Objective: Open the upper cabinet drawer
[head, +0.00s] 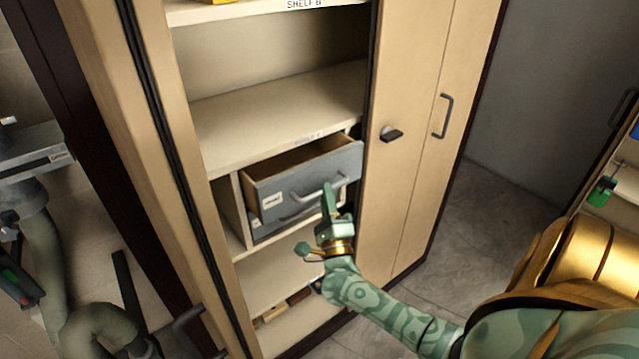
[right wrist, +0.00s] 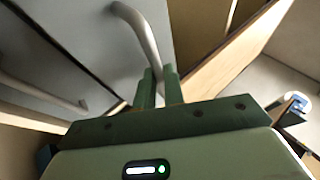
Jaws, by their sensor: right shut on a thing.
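The upper cabinet drawer (head: 270,187) is grey-fronted and stands partly pulled out of the wooden cabinet, so its empty-looking inside shows. Its bar handle (head: 342,181) is metal. My right gripper (head: 327,190) is at this handle, with its green fingers closed on it. In the right wrist view the fingers (right wrist: 160,85) pinch the lower end of the curved handle (right wrist: 140,35). The lower drawer (head: 265,230) is below, apparently shut, and partly hidden by the upper one. My left gripper is out of view.
A closed cabinet door (head: 405,180) with a dark latch (head: 391,134) is to the right of the drawers. An open shelf (head: 280,110) lies above. Several small items (head: 285,307) lie on the bottom shelf. Grey floor (head: 500,210) is free at the right.

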